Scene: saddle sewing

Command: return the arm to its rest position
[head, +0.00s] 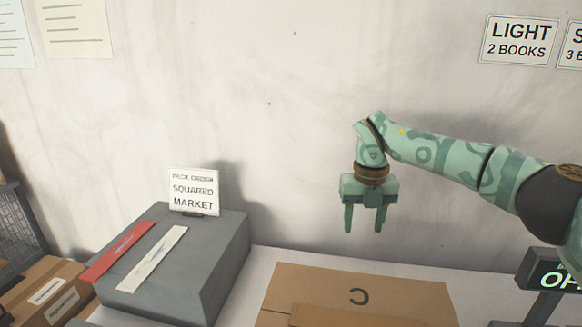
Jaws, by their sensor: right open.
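My right arm comes in from the right, patterned in pale and darker green. Its gripper (364,220) points down with two short fingers apart, open and empty. It hangs above the table, above and behind a brown cardboard box (410,293) in the picture, with no visible contact. My left gripper does not show in the head view.
Cardboard boxes (50,290) lie at lower left. A dark sign (548,280) stands at lower right. The wall behind carries paper signs (519,40).

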